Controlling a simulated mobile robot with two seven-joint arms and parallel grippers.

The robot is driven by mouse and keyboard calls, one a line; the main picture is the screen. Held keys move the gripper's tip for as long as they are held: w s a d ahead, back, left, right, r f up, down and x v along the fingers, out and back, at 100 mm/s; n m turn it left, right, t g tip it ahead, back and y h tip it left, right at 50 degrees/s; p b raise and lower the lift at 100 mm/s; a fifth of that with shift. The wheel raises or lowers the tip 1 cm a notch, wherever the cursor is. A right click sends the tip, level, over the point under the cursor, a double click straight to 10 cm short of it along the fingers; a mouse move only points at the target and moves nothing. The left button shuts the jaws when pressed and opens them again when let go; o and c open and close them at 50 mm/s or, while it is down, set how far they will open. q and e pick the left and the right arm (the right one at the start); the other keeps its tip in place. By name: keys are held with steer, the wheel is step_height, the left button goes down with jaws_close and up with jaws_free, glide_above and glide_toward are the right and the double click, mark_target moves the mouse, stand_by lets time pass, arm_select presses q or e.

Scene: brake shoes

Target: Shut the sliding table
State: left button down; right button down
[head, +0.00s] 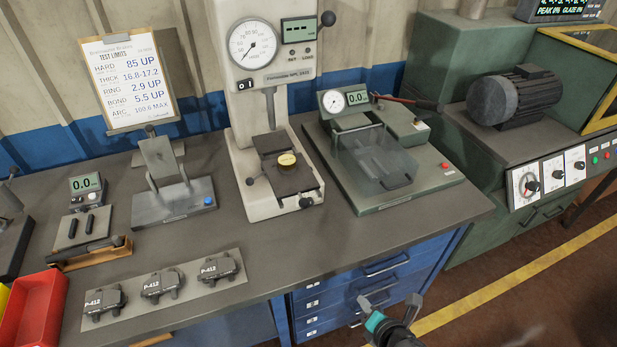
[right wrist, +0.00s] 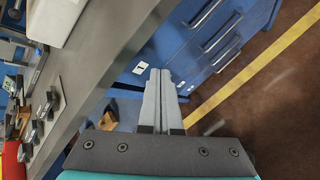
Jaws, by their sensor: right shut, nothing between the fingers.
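Two bench machines have parts that look able to slide; I cannot tell for certain which is the sliding table. The cream hardness tester (head: 258,190) has a dark plate (head: 291,182) on its base, with a brass disc (head: 287,160) on it. To its right, a grey-green machine (head: 400,196) carries a see-through tray or cover with a front handle (head: 397,182). My right gripper (head: 364,303) is low in front of the bench, by the blue drawers, apart from both machines. In the right wrist view its fingers (right wrist: 161,76) are together and empty. My left gripper is not in view.
Blue drawers (head: 375,285) with handles stand under the bench's front edge. Several P-412 brake parts (head: 162,284) lie on a strip at the front left, near a red bin (head: 32,310). A motor (head: 515,95) stands on the green machine at right. Floor is open at lower right.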

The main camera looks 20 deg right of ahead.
steer(key=w+a+r+n+t+y+p, duration=0.1)
steer(key=w+a+r+n+t+p, duration=0.15)
steer(key=r+n, duration=0.6)
steer(key=w+a+r+n+t+p, duration=0.1)
steer(key=w+r+n+t+p, duration=0.2)
steer(key=r, duration=1.1)
steer(key=b, duration=0.1)
glide_toward(316, 188)
steer(key=shift+g, duration=0.35)
steer(key=x, duration=0.5)
steer(key=shift+r, duration=0.15)
steer(key=shift+w, duration=0.75)
steer(key=shift+w, duration=0.1)
